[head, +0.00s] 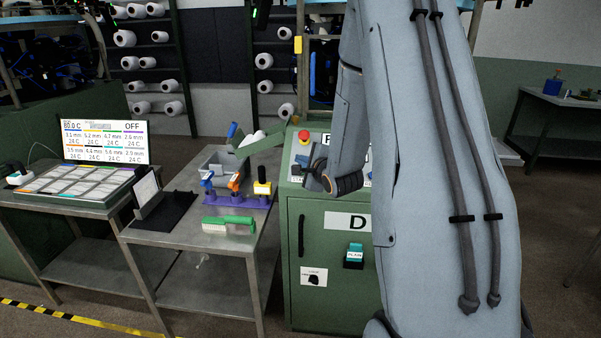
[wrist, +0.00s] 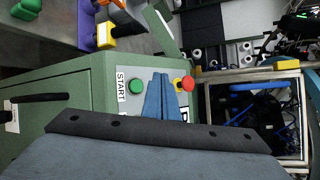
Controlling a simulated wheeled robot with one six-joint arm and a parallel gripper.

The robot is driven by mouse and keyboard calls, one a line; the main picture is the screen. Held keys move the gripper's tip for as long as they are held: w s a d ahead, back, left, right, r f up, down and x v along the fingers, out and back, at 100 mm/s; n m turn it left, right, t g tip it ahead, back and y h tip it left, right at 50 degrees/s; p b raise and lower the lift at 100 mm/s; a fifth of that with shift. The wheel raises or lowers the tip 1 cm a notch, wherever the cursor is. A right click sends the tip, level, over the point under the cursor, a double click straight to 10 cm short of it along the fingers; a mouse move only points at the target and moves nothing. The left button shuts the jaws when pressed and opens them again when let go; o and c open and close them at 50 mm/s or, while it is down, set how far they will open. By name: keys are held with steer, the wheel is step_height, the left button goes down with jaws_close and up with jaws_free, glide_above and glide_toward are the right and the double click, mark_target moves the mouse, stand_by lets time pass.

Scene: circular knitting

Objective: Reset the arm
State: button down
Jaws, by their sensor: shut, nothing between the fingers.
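My gripper (head: 317,178) is in front of the top of a green machine cabinet (head: 335,285), with my large arm link covering the cabinet's right side. In the wrist view, the blue fingers of my gripper (wrist: 160,78) are together with nothing between them. They show between a green START button (wrist: 135,87) and a red button (wrist: 187,84) on the panel. The red button also shows in the head view (head: 304,136), above my gripper. I cannot tell whether the fingers touch the panel.
Left of the cabinet, a metal table (head: 190,238) holds a purple tool rack (head: 237,201), a green brush (head: 229,224) and a black stand (head: 165,212). A screen (head: 105,142) stands further left. Yarn cones (head: 125,38) fill shelves behind. Floor at the right is open.

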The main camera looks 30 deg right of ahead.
steer(key=s+a+f+n+g+b, duration=0.1)
steer(key=s+a+n+g, duration=0.3)
steer(key=s, duration=0.6)
steer(key=s+a+f+n+g+y+b, duration=0.1)
steer(key=s+a+f+n+g, duration=0.2)
steer(key=s+a+n, duration=0.6)
steer(key=s+a+f+n+g, duration=0.2)
steer(key=s+a+n+g, duration=0.4)
steer(key=s+n, duration=0.4)
steer(key=shift+s+a+f+g+b, duration=0.2)
steer(key=shift+s+a+g+b, duration=0.15)
steer(key=shift+s, duration=0.25)
